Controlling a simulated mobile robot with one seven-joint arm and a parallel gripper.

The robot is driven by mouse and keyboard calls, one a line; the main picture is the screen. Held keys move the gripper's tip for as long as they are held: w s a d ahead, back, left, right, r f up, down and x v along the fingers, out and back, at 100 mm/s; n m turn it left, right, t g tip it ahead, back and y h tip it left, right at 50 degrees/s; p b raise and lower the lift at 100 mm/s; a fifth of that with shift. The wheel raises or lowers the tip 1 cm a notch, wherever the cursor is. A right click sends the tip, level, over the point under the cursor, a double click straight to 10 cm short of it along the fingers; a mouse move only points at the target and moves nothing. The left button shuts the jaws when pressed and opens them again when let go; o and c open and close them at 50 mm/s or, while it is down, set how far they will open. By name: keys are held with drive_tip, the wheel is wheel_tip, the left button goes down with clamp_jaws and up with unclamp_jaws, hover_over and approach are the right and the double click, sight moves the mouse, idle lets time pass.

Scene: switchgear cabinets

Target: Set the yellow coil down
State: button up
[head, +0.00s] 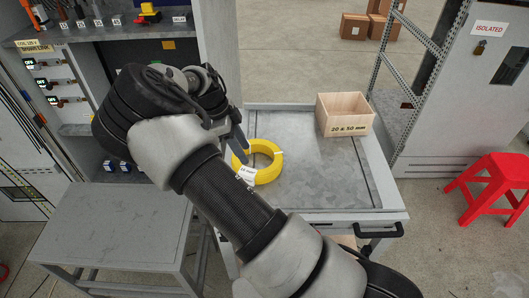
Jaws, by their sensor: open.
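The yellow coil (268,173) lies flat on the grey metal worktable (325,180), near its left side. A white label shows on its left part. My gripper (240,154) is at the coil's upper left edge, with its fingers pointing down towards it. The gripper is open. One finger shows beside the coil; the other is hidden behind my arm, so I cannot tell whether the fingers touch the coil. My arm also hides part of the table's left edge.
A lower grey table (110,225) is at the left, before an open switchgear cabinet (105,60). A red stool (490,188) stands at the right. The worktable's right front is clear.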

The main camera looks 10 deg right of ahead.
drive_tip(key=s+d+r+n+t+y, duration=0.1)
drive_tip(key=s+d+r+n+y, duration=0.2)
drive_tip(key=s+r+n, duration=0.5)
drive_tip(key=s+d+r+n+t+y, duration=0.1)
drive_tip(key=s+d+r+n+y, duration=0.15)
drive_tip(key=s+r, duration=0.65)
drive_tip(key=s+d+r+n+t+h, duration=0.1)
drive_tip(key=s+d+r+n+t, duration=0.2)
drive_tip(key=s+r+n, duration=0.6)
drive_tip(key=s+t, duration=0.1)
drive_tip(key=s, duration=0.2)
drive_tip(key=shift+r+t, duration=0.2)
drive_tip(key=shift+t, duration=0.1)
